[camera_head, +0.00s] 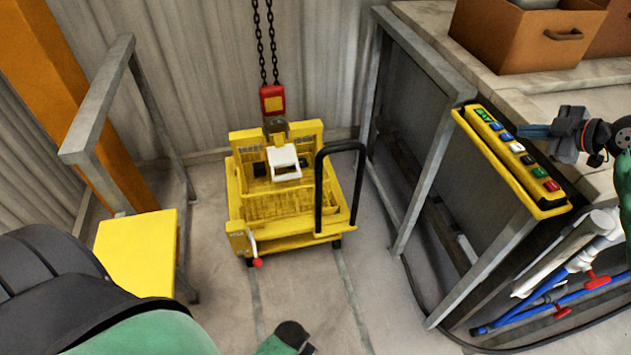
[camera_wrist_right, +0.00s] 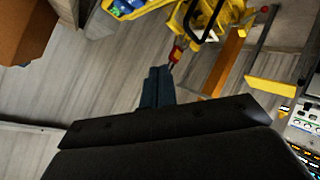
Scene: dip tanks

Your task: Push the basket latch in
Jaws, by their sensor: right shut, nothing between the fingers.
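A yellow wire basket (camera_head: 275,205) sits on a yellow wheeled cart (camera_head: 300,241) with a black handle, between two metal frames. A white bracket-like part (camera_head: 284,162) is at the basket's top; I cannot tell for certain whether it is the latch. A small lever with a red knob (camera_head: 257,262) hangs at the cart's front left corner. My right gripper (camera_head: 530,131) has its blue fingers together, empty, beside a yellow button panel, well right of the basket. The shut fingers also show in the right wrist view (camera_wrist_right: 158,82).
A chain hoist with a red hook block (camera_head: 272,99) hangs over the basket. The button panel (camera_head: 515,165) is mounted on the right frame. Brown bins (camera_head: 525,40) stand on the bench. A yellow plate (camera_head: 137,252) is at left. Blue pipes (camera_head: 530,308) lie lower right.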

